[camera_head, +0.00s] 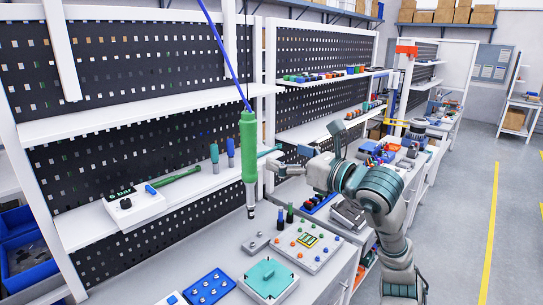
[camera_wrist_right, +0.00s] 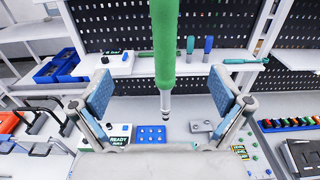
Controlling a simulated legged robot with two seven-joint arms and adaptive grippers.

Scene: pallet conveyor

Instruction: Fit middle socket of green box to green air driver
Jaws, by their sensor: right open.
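The green air driver (camera_head: 249,150) hangs upright on a blue cord above the bench, its metal tip pointing down. It also shows in the wrist view (camera_wrist_right: 165,45). My right gripper (camera_head: 272,162) is beside the driver at its right. In the wrist view its padded fingers (camera_wrist_right: 162,88) are wide apart, with the driver between them in the picture and neither pad clearly touching it. A teal-green square box (camera_head: 266,281) lies on the bench below, near the front edge. Its sockets cannot be made out clearly. My left gripper is not in view.
A blue tray with pale round spots (camera_head: 208,287) lies left of the green box. A grey panel with coloured buttons (camera_head: 312,251) lies to its right. Two dark upright pieces with coloured tops (camera_head: 285,213) stand behind. A shelf (camera_head: 150,110) runs along the perforated wall.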

